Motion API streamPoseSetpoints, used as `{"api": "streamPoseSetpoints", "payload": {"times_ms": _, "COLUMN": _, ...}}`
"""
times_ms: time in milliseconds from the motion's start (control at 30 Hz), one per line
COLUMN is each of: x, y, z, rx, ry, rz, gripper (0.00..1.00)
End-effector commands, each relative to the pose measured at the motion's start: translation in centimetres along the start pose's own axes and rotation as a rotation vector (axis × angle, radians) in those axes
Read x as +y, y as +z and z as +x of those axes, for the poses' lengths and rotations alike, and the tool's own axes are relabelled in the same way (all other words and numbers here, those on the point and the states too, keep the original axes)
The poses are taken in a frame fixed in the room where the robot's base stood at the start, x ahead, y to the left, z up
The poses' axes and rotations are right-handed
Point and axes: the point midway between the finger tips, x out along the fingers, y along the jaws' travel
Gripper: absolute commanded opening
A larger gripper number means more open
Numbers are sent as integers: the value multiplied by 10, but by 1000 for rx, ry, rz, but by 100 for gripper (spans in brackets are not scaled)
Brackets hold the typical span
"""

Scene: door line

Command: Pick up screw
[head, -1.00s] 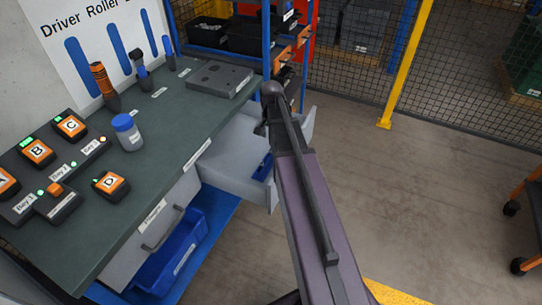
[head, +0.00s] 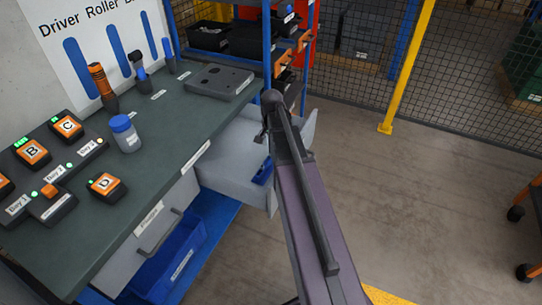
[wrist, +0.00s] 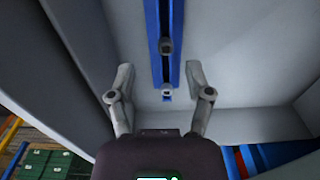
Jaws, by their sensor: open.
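In the wrist view, a blue strip (wrist: 173,62) runs along the inside of a grey drawer. A small grey screw-like piece (wrist: 167,90) sits at its near end, and another grey piece (wrist: 166,46) sits farther along it. My gripper (wrist: 160,72) is open, one finger on each side of the strip. Nothing is held between the fingers. Whether the fingertips touch the drawer floor cannot be told. In the head view, the open drawer (head: 222,165) juts from the bench with a blue piece (head: 263,170) inside. My arm hides part of the drawer.
A blue bin (head: 172,262) is below. The drawer wall (wrist: 250,122) is close to my gripper.

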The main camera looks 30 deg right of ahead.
Motion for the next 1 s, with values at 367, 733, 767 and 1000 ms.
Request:
{"api": "streamPoseSetpoints", "payload": {"times_ms": 367, "x": -6, "y": -5, "z": 30, "rx": 0, "ry": 0, "rz": 0, "gripper": 66}}
{"api": "streamPoseSetpoints", "payload": {"times_ms": 733, "x": -5, "y": -5, "z": 49, "rx": 0, "ry": 0, "rz": 2, "gripper": 66}}
{"api": "streamPoseSetpoints", "payload": {"times_ms": 767, "x": -5, "y": -5, "z": 49, "rx": 0, "ry": 0, "rz": 2, "gripper": 66}}
{"api": "streamPoseSetpoints", "payload": {"times_ms": 1000, "x": -5, "y": -5, "z": 49, "rx": 0, "ry": 0, "rz": 2, "gripper": 66}}
